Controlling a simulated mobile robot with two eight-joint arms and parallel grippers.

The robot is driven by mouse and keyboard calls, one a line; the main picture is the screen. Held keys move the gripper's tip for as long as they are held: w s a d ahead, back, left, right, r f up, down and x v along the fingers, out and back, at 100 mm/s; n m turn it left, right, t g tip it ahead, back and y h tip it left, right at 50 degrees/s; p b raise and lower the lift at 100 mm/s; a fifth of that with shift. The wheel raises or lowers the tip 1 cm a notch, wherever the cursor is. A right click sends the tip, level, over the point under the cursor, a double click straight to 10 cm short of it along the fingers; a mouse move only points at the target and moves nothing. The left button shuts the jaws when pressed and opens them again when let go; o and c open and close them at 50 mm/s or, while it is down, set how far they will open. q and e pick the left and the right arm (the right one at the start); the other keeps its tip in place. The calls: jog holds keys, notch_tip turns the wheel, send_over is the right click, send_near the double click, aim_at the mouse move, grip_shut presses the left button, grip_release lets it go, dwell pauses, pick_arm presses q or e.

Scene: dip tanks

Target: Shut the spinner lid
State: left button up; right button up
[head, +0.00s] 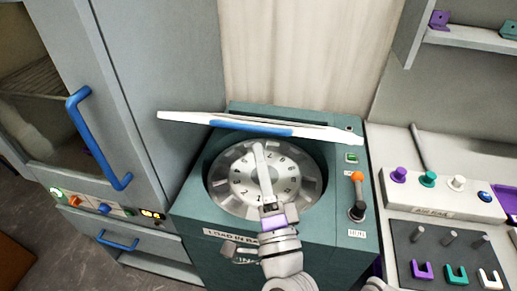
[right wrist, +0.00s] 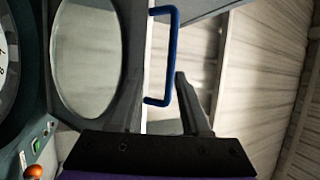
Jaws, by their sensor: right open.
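The spinner is a teal cabinet (head: 190,200) with a round drum (head: 225,190) holding a numbered disc. Its lid (head: 185,118) stands raised at the back, seen nearly edge-on, with a blue handle (head: 250,128) along its edge. In the right wrist view the lid shows an oval clear window (right wrist: 85,60) and the blue handle (right wrist: 171,55). My right gripper (head: 261,160) is open and empty over the drum, its fingertips just below the handle in the head view. I cannot tell whether they touch it. My left gripper is not in view.
A grey cabinet with blue handles (head: 98,140) stands left of the spinner. An orange-knobbed lever (head: 357,177) and a green button (head: 351,157) sit on the spinner's right side. A bench with colored knobs (head: 428,179) and hooks is at the right.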

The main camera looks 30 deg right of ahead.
jog(key=shift+s+a+f, duration=0.15)
jog(key=shift+s+f, duration=0.45)
jog(key=shift+s, duration=0.15)
jog(key=shift+p, duration=0.3)
